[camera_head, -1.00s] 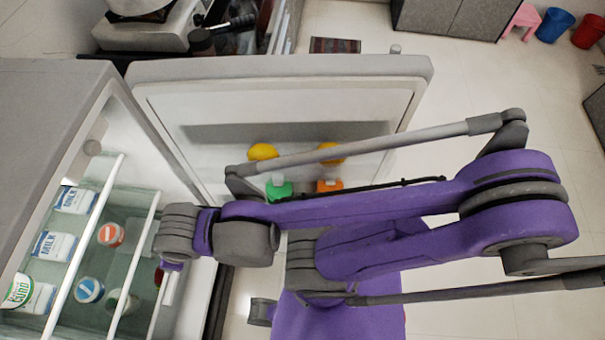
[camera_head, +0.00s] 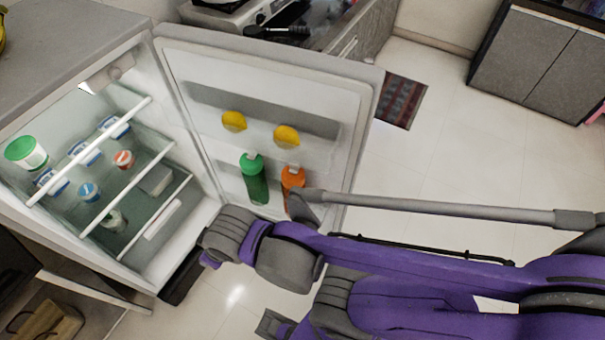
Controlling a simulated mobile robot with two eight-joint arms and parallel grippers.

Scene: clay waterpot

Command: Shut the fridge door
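The grey fridge (camera_head: 95,40) stands at the left with its white interior open to view. Its door (camera_head: 368,105) stands wide open, swung out to the right, with its inner side facing me. The door shelves hold two yellow lemons (camera_head: 233,121), a green bottle (camera_head: 255,185) and an orange bottle (camera_head: 293,180). A purple and grey arm of mine comes in from the right, low in the view. Its grey end joint overlaps the view near the lower part of the fridge opening; I cannot tell whether it touches. No gripper fingers show.
A counter with a stove (camera_head: 225,15) stands behind the door. A dark patterned mat (camera_head: 401,101) and a grey cabinet (camera_head: 535,60) lie beyond. The tiled floor at right is clear.

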